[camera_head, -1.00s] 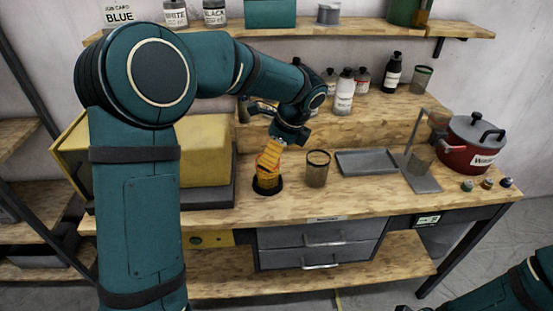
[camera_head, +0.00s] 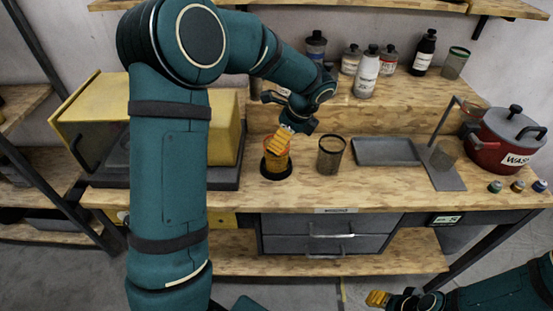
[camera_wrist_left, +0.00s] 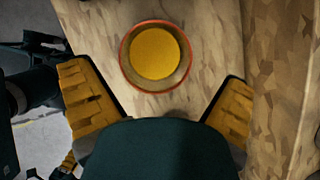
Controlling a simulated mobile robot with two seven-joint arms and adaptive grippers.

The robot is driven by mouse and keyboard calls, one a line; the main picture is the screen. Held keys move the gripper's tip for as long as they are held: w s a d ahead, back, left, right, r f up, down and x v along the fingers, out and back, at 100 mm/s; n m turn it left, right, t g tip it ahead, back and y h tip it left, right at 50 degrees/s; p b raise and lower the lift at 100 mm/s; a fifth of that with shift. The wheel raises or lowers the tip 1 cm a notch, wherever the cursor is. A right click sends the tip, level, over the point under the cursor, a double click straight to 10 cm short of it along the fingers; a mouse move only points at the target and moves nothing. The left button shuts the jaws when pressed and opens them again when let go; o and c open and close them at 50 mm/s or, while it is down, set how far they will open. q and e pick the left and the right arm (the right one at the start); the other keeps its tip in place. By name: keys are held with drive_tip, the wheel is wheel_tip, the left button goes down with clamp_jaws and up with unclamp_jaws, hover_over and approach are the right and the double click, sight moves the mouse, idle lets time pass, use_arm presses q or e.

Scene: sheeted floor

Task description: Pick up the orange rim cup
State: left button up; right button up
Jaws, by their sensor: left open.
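The orange rim cup (camera_head: 277,163) stands upright on the workbench, on a dark round base. From above in the left wrist view, the orange rim cup (camera_wrist_left: 184,80) shows a yellow disc inside. My left gripper (camera_head: 283,143) is at the cup's top in the head view and hides part of it. In the wrist view my left gripper (camera_wrist_left: 155,85) is open, its yellow fingers spread wide with the cup ahead, roughly midway between them. No contact shows. My right gripper (camera_head: 385,299) is low at the bottom edge, away from the bench; its opening is unclear.
A dark-rimmed cup (camera_head: 331,157) stands just right of the orange rim cup. Further right are a grey tray (camera_head: 387,152), a metal stand (camera_head: 446,182) and a red pot (camera_head: 490,150). A yellow box (camera_head: 222,140) is at left. Bottles (camera_head: 366,75) stand on the raised shelf.

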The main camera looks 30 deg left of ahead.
use_arm(q)
drive_tip(key=shift+s+d+b+x, duration=0.1)
drive_tip(key=shift+b+x, duration=0.2)
drive_tip(key=shift+x, duration=1.05)
drive_tip(key=shift+s+d+b+x, duration=0.15)
drive_tip(key=shift+b+x, duration=0.15)
drive_tip(key=shift+x, duration=1)
drive_tip(key=c, duration=1.2)
